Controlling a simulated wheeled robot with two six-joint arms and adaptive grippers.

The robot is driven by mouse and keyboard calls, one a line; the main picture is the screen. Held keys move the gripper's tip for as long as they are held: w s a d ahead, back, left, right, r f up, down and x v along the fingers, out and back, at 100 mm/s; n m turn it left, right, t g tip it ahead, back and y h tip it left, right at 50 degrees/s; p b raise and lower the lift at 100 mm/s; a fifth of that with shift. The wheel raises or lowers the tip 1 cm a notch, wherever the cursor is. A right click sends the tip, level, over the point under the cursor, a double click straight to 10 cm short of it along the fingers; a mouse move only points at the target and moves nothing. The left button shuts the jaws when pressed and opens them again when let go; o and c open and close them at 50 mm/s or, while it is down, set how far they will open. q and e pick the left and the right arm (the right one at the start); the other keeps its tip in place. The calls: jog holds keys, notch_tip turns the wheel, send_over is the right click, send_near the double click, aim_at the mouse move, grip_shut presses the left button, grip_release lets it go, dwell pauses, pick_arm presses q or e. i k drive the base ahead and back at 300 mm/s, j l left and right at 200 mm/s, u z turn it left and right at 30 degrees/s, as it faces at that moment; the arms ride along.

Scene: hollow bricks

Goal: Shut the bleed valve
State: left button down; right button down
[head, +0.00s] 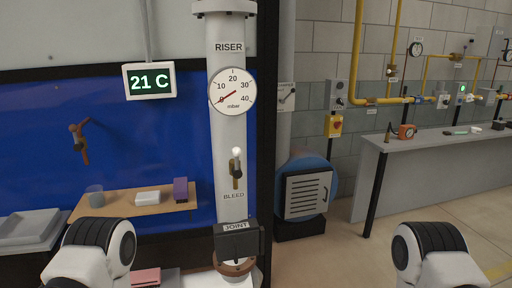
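The bleed valve (236,172) is a small brown and brass-coloured fitting on the front of the white riser pipe (228,130), just above the word BLEED. It looks upright, in line with the pipe, with a bright white round spot at its top. It is too small to tell the exact handle position. A round gauge (232,92) above it, marked mbar, has its red needle pointing low left, near 0. Parts of my two arms show at the bottom left and bottom right, well apart from the valve. Neither gripper's fingers show.
A dark clamp block (238,240) labelled JOINT sits low on the pipe. A wooden shelf (120,205) with a cup and boxes is left of it. A brown lever fitting (80,142) is on the blue panel. A grey bench (440,150) stands right; floor before it is clear.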

aim_at(237, 172)
jog(key=i+l+u, duration=0.1)
jog(key=l+u, duration=0.6)
jog(key=l, duration=0.2)
jog(key=l+u, duration=0.4)
jog(key=l, duration=0.5)
jog(key=k+l, duration=0.15)
jog(key=l, duration=0.9)
jog(key=k+l+u, duration=0.1)
jog(key=l, duration=0.45)
